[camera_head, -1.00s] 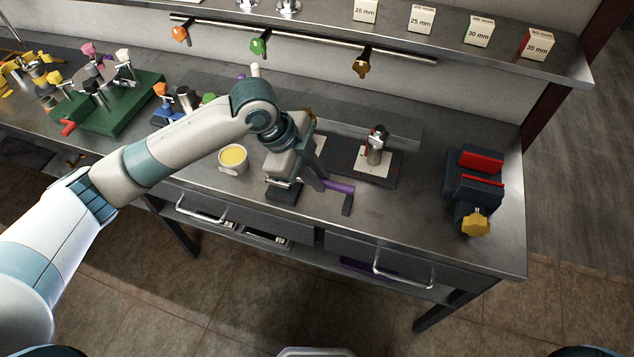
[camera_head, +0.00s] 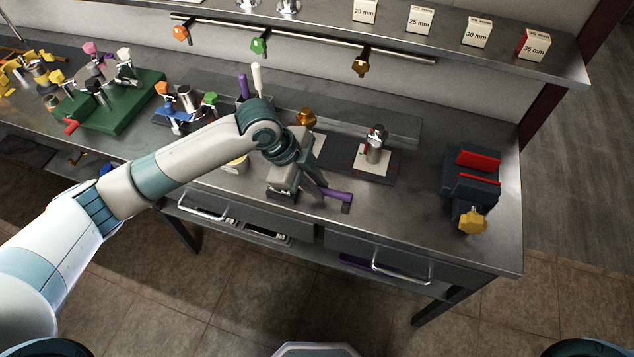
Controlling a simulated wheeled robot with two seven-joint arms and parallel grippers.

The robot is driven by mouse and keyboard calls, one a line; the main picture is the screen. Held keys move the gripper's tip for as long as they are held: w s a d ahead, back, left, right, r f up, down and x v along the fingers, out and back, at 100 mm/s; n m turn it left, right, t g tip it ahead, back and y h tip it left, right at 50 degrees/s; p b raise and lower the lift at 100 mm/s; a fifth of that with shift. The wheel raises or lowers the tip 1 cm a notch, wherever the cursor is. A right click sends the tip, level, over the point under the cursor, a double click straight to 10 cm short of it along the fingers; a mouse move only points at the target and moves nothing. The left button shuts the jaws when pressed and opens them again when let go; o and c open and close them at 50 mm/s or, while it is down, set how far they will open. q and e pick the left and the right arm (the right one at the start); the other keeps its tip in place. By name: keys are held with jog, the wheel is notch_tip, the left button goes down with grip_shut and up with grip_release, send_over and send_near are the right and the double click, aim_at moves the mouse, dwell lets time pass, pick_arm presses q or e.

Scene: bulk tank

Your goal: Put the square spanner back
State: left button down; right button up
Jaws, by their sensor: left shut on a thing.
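The square spanner, which I take to be the L-shaped tool with a purple bar (camera_head: 336,195) and a dark end, shows at the fingertips of my left gripper (camera_head: 316,184). That gripper is shut on it, above the bench near the front edge. The fingers hide part of the tool, and I cannot tell whether it touches the bench top. My right gripper is not in view.
A dark block with a grey cylinder (camera_head: 375,149) stands behind and right of the gripper. A red-jawed vise (camera_head: 472,185) is at the right end. A pale cup (camera_head: 238,165) is partly behind my arm. Front drawers have handles (camera_head: 402,270). Bench between block and vise is clear.

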pick_arm(q)
jog(key=c, duration=1.7)
grip_release()
jog(key=shift+r, duration=0.1)
jog(key=shift+a+r, duration=0.3)
jog(key=shift+r, duration=0.3)
jog(key=b+v, duration=0.2)
jog(key=v, duration=0.8)
jog(key=shift+s+a+r+b, duration=0.1)
jog(key=shift+a+r+b, duration=0.05)
jog(key=shift+r+b, duration=0.2)
